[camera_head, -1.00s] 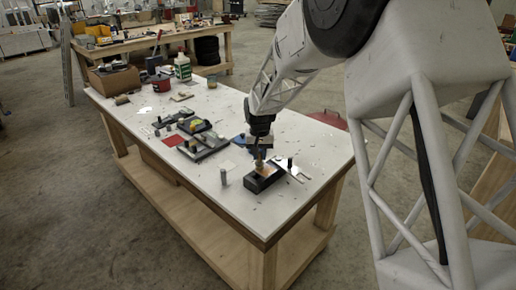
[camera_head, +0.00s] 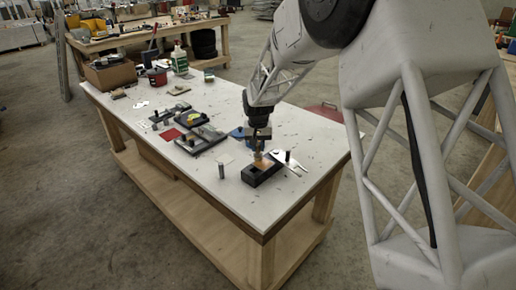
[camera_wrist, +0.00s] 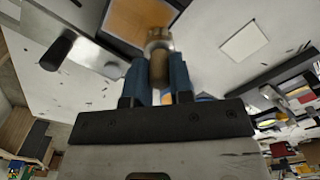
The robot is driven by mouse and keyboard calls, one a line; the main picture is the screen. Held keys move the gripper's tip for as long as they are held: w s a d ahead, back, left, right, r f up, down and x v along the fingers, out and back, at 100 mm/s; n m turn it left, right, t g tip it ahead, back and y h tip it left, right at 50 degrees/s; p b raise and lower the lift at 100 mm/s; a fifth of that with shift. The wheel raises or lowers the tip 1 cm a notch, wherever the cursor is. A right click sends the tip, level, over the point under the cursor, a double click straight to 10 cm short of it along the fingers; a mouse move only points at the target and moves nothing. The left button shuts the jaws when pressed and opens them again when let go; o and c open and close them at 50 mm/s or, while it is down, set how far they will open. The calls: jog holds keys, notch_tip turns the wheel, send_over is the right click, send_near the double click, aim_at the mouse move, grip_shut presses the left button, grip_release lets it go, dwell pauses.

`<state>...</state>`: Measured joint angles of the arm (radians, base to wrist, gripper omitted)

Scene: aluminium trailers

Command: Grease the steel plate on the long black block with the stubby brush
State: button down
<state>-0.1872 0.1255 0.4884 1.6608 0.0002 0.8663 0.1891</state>
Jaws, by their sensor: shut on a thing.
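The long black block (camera_head: 262,171) lies near the front right corner of the white table. The plate (camera_wrist: 140,18) on its top shows as an orange-brown square in the wrist view. My gripper (camera_head: 258,146) is above the block, pointing down. Its blue fingers (camera_wrist: 158,82) are shut on the stubby brush (camera_wrist: 158,62), which has a brown handle and a metal collar. The brush end is at the plate's edge in the wrist view. The bristles are hidden, and I cannot tell whether they touch the plate.
Dark trays with parts (camera_head: 203,139), a red square (camera_head: 171,134), a green-white bottle (camera_head: 180,61) and a cardboard box (camera_head: 110,74) lie farther back.

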jog(key=shift+s+d, duration=1.3)
jog(key=shift+s, duration=0.1)
jog(key=shift+w+a, duration=1.5)
jog(key=shift+a, duration=0.05)
jog(key=shift+d+r, duration=0.1)
jog(key=shift+r, duration=3.95)
